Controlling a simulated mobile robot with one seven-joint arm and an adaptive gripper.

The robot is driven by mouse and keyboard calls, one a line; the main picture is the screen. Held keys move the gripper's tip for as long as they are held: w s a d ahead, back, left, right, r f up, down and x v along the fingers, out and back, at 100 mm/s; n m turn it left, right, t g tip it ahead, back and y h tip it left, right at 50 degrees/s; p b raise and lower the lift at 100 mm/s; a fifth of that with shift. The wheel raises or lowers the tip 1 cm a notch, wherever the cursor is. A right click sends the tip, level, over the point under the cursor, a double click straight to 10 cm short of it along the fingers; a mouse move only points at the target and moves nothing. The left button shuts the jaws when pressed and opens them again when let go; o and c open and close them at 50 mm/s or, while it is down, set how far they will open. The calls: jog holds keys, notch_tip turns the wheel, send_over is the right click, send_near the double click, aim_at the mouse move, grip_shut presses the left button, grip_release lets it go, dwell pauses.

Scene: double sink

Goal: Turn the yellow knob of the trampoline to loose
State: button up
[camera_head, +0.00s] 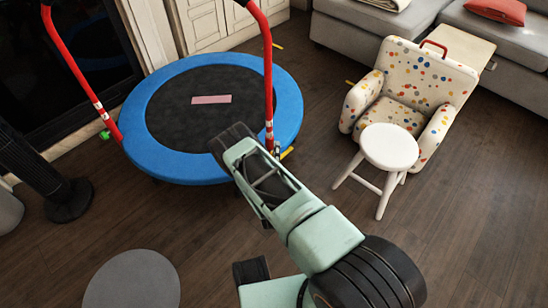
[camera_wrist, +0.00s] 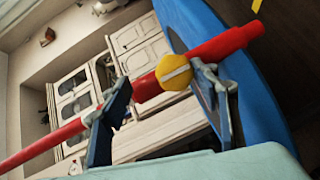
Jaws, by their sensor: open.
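The yellow knob (camera_wrist: 174,75) shows in the wrist view as a round disc with a pale raised bar across it, on the red pole (camera_wrist: 215,47). My gripper (camera_wrist: 162,78) is open, one finger on each side of the knob along the pole. The right finger is close to the knob; the left finger is farther off. I cannot tell whether either touches. In the head view the trampoline (camera_head: 283,85) has a blue rim and black mat. My arm reaches its near right side by the red pole (camera_head: 268,80), and the fingers are not clear there.
A white stool (camera_head: 390,146) and a dotted armchair (camera_head: 408,84) stand to the right. A black tower fan (camera_head: 68,198) stands at the left. A round grey disc (camera_head: 132,282) lies on the floor at the front. The wooden floor at the right front is clear.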

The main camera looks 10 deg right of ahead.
jog(key=r, duration=0.8)
jog(key=shift+w+d+r, duration=0.2)
